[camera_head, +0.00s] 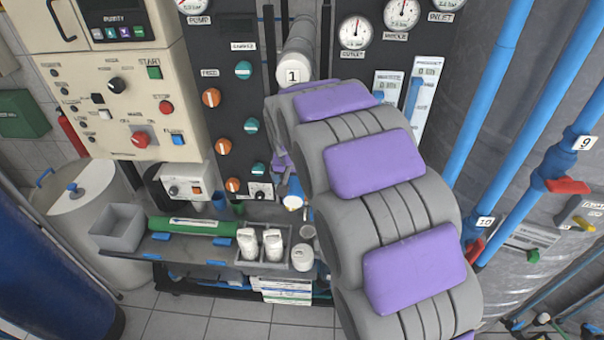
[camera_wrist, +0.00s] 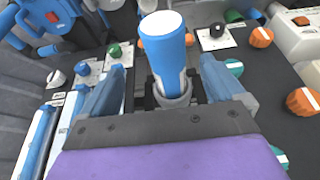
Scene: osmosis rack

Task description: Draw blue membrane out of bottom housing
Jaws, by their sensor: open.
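In the wrist view, the blue membrane (camera_wrist: 167,52) is a blue cylinder with a white round end. It sticks out of a grey ring-shaped socket, the bottom housing (camera_wrist: 172,98), whose body is mostly hidden by my gripper. My gripper (camera_wrist: 164,72) is open, with one blue-grey finger on each side of the membrane. Gaps show between the fingers and the membrane in this view; contact is not visible. In the head view, my arm covers the membrane and the bottom housing, and the gripper is mostly hidden.
A white cylinder labelled 1 (camera_head: 293,72) is above, beside my arm. The dark panel carries orange knobs (camera_head: 211,98) and teal knobs (camera_head: 243,70). A shelf holds a green tube (camera_head: 190,227), a grey bin (camera_head: 118,228) and white bottles (camera_head: 247,243). Blue pipes (camera_head: 488,95) stand at right.

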